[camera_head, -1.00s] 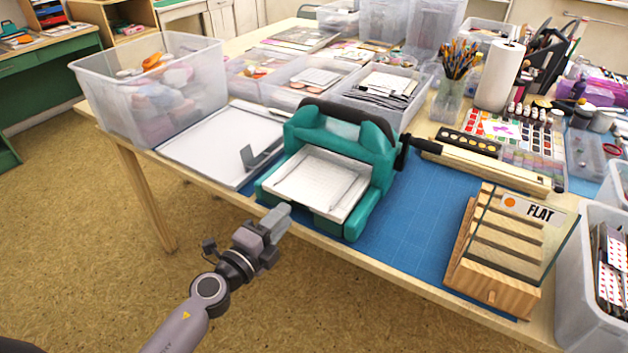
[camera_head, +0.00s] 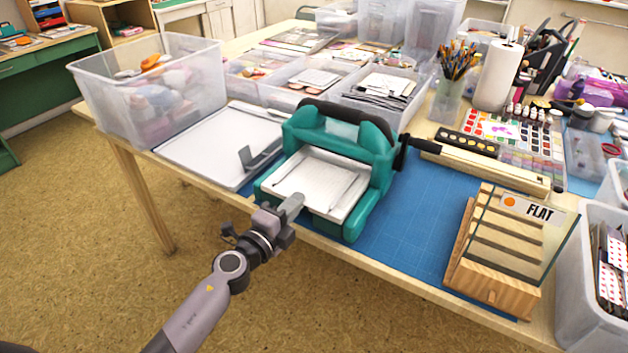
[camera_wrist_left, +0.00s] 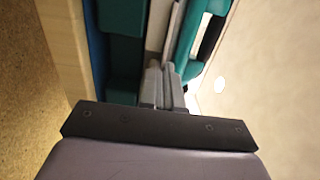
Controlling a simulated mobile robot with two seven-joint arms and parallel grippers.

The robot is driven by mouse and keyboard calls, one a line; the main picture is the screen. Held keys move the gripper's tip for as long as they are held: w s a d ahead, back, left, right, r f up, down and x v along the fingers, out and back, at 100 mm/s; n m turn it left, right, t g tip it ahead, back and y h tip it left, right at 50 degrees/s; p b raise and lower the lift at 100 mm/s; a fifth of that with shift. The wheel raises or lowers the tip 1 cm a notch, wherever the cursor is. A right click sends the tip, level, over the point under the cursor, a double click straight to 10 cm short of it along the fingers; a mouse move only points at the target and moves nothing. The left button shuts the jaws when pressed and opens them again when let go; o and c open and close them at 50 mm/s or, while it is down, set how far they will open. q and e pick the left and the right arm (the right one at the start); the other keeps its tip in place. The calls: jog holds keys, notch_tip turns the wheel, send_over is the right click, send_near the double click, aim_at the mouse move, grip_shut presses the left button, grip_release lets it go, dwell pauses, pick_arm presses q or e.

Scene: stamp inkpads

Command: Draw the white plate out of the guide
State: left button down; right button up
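The white plate (camera_head: 318,180) lies in the bed of the teal press, with raised strips along its sides that look like the guide. My left gripper (camera_head: 291,205) is at the plate's front edge, coming in from the front left. In the left wrist view the two fingers (camera_wrist_left: 162,85) are close together, pointing at the pale edge of the plate stack (camera_wrist_left: 158,28). Whether they touch or pinch the plate cannot be told. My right gripper is not in view.
The teal press (camera_head: 362,205) stands on a blue mat (camera_head: 405,225) near the table's front edge. A white board (camera_head: 205,148) with a grey bracket lies to its left. A wooden rack (camera_head: 495,285) with a FLAT sign stands to the right. The floor in front is clear.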

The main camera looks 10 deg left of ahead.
pick_arm(q)
jog(key=shift+s, duration=0.1)
jog(key=v, duration=1.5)
jog(key=shift+s+b, duration=0.15)
jog(key=shift+b, duration=0.2)
dwell(1.1)
jog(key=shift+a+r, duration=0.1)
jog(key=shift+r, duration=0.05)
notch_tip(320, 180, up, 4)
jog(key=p, duration=0.4)
dwell(0.4)
